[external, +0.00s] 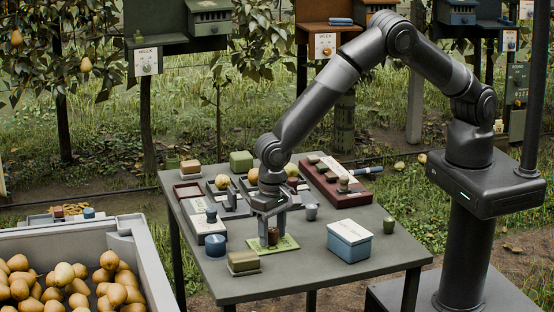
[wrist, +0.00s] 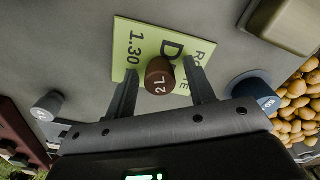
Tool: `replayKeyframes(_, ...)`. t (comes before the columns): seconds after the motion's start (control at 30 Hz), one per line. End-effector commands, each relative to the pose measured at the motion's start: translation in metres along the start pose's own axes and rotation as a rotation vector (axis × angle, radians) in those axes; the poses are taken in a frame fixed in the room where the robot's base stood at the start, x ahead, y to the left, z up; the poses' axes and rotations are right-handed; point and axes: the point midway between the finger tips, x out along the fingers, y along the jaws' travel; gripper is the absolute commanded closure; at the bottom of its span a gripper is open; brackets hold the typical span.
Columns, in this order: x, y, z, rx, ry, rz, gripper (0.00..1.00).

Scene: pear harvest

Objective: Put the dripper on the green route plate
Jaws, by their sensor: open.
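The green route plate (external: 288,245) lies flat near the front of the table. In the wrist view the plate (wrist: 133,42) shows a large D and "1.30". A brown round dripper (wrist: 160,84) marked "2L" stands on the plate, towards one edge; it also shows in the external view (external: 273,238). My gripper (wrist: 163,78) is open, with one finger on each side of the dripper and a gap visible around it. In the external view my gripper (external: 271,223) is low over the plate. My fingers partly hide the plate.
A blue round piece (external: 215,245) and a green-brown block (external: 244,262) stand left of the plate. Trays with several pieces fill the back; a pear crate (external: 150,262) is front left.

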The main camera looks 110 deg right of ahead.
Motion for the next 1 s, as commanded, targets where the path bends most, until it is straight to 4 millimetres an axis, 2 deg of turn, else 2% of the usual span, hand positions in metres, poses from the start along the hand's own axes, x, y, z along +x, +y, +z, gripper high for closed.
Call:
replayKeyframes(0.27,-0.008,0.0,0.0,0.0,0.0,-0.001,0.51)
replayKeyframes(0.37,-0.022,-0.001,0.0,0.0,0.001,-0.003,0.51)
replayKeyframes(0.7,-0.094,-0.001,0.0,-0.001,0.001,-0.003,0.51)
replayKeyframes(0.83,-0.112,0.0,0.0,-0.001,0.0,-0.001,0.51)
replayKeyframes(1.0,-0.122,0.0,0.0,0.0,0.0,0.0,0.51)
